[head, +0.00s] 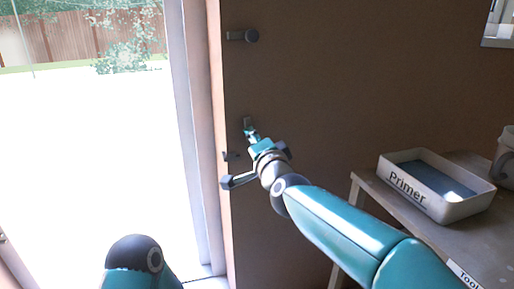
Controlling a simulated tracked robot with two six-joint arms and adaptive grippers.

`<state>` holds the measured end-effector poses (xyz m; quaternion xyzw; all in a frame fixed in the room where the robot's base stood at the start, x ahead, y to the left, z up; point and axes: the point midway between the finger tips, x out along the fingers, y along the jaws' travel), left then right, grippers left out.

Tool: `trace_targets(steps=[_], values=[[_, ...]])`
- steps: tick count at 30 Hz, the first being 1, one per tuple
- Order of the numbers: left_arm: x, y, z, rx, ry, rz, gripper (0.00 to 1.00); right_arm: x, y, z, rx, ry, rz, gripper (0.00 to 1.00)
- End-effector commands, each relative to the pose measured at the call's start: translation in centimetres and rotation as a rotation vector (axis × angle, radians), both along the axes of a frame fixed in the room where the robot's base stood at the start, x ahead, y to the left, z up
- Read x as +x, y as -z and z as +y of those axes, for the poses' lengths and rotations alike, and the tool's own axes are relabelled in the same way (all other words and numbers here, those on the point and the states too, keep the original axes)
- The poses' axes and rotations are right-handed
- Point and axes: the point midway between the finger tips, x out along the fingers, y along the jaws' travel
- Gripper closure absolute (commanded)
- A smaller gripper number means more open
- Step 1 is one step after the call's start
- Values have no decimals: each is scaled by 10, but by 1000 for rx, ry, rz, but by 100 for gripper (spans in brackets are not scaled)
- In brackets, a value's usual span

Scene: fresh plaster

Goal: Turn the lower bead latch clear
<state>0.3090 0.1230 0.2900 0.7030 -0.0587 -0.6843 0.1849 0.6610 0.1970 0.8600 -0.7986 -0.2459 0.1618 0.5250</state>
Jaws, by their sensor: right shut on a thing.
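The lower bead latch (247,122) is a small grey piece on the brown plaster wall, close to the wall's left edge. It stands roughly upright, and its lower part is hidden by my right gripper. My right gripper (251,133) reaches in from the lower right with teal fingers shut on the latch. An upper latch (243,36) of the same grey kind lies level, pointing left, higher on the wall. My left arm shows only as a teal and dark link at the bottom left; its gripper is out of view.
A grey lever handle (237,181) and a small dark fitting (231,156) sit just below my right gripper. A bright open doorway (95,160) is at the left. A bench (486,238) at the right bears a tray marked Primer (408,191).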

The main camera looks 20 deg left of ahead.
Motion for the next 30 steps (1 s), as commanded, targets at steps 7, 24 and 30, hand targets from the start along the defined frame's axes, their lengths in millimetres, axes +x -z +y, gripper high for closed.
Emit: trace_targets(steps=[7,24,30], values=[[0,8,0,0,0,0,60,4,-3,-7,106,15,58,100],[0,10,0,0,0,0,60,4,-3,-6,141,13,84,100],[0,10,0,0,0,0,60,3,-2,-5,138,10,85,47]])
